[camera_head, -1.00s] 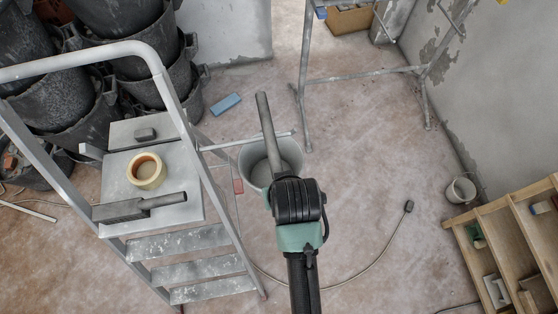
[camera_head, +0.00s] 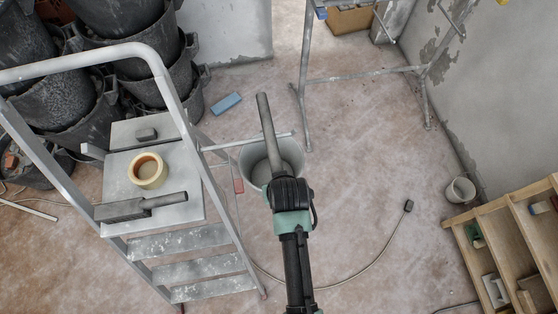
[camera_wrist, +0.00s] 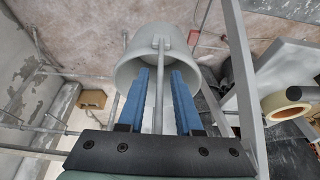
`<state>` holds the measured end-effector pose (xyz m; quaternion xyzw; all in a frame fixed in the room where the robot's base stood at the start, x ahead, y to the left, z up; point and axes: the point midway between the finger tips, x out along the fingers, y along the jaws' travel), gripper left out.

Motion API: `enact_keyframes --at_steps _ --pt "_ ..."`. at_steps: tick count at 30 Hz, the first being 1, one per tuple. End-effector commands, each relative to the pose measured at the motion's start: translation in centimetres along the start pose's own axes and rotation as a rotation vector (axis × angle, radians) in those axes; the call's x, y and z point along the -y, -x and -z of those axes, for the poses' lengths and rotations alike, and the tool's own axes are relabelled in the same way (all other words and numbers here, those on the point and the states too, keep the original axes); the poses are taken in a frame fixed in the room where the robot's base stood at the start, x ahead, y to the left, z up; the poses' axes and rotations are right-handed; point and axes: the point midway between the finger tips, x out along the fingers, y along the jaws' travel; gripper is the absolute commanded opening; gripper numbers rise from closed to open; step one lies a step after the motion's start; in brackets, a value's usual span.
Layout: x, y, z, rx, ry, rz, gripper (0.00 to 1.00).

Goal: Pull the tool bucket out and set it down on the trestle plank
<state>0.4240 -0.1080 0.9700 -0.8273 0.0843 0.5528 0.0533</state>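The grey bucket (camera_head: 257,176) stands on the floor right of the stepladder, partly hidden by my arm. In the wrist view the bucket (camera_wrist: 128,72) is close ahead of my gripper (camera_wrist: 160,74), its round rim facing me. The two blue fingers are apart, with their tips over the bucket's mouth. A thin grey rod (camera_wrist: 159,100) runs between them with gaps on both sides. A thick grey rod (camera_head: 267,125) crosses the bucket in the head view. The trestle's metal legs (camera_head: 304,75) stand behind the bucket; the plank's surface is not clearly seen.
The stepladder (camera_head: 237,235) is close left, with a tape roll (camera_head: 147,171) and a brush (camera_head: 140,206) on its platform. Black buckets (camera_head: 75,100) are stacked at the back left. A wooden shelf (camera_head: 498,235) stands right.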

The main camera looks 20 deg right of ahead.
Motion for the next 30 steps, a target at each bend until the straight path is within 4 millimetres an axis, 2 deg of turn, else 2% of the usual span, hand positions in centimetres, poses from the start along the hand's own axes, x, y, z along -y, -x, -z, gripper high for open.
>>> enact_keyframes --at_steps 1,5,30 --pt "0.0 0.01 -0.01 0.0 0.0 0.0 0.23" --pt "0.0 0.02 -0.01 0.0 0.0 0.0 0.0" --pt "0.0 0.02 -0.03 0.001 0.0 0.0 0.0"
